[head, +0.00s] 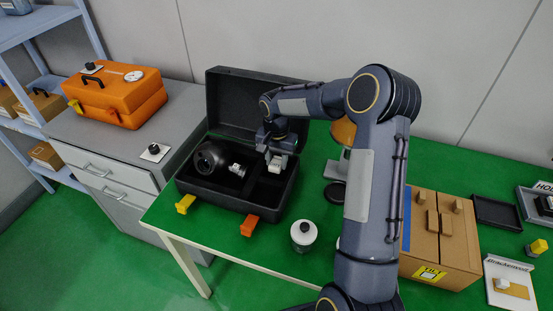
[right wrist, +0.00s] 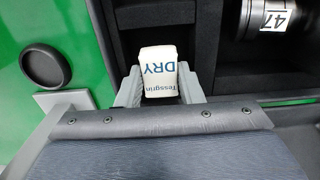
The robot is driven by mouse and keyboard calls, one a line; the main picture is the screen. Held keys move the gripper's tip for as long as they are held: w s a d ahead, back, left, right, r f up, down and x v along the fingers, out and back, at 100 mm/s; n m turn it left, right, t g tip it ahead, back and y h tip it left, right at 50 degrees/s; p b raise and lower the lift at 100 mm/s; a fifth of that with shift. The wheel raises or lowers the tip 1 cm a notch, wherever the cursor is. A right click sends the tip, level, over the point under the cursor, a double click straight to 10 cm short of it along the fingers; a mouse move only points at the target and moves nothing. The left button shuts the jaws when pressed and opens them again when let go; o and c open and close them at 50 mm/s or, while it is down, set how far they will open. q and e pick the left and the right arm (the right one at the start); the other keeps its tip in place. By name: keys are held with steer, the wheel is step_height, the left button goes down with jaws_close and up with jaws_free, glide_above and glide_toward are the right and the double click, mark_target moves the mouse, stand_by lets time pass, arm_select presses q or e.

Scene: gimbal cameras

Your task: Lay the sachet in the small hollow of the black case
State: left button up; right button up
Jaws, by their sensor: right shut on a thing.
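The black case (head: 215,197) stands open on the green table, lid raised at the back. A dark round device (head: 209,158) with a lens fills its left part; its "47" label shows in the right wrist view (right wrist: 275,18). My right gripper (head: 277,165) is over the right part of the case, pointing down. It is shut on the white sachet (right wrist: 158,70) marked "Tessgrin DRY", which sits between both fingers. A dark hollow shows behind the sachet; whether the sachet touches its floor I cannot tell. My left gripper is not in view.
Yellow (head: 185,204) and orange (head: 249,225) tags lie at the case's front. A white jar (head: 303,235) stands on the table to the right of them. A cardboard box (head: 437,240) and dark tray (head: 496,212) are further right. An orange case (head: 115,93) sits on the grey cabinet.

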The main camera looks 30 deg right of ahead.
steer(key=o, duration=1)
steer(key=shift+o, duration=0.2)
step_height(320, 180, up, 8)
steer(key=shift+f+b, duration=0.1)
steer(key=shift+b, duration=0.3)
steer(key=shift+s+f, duration=0.1)
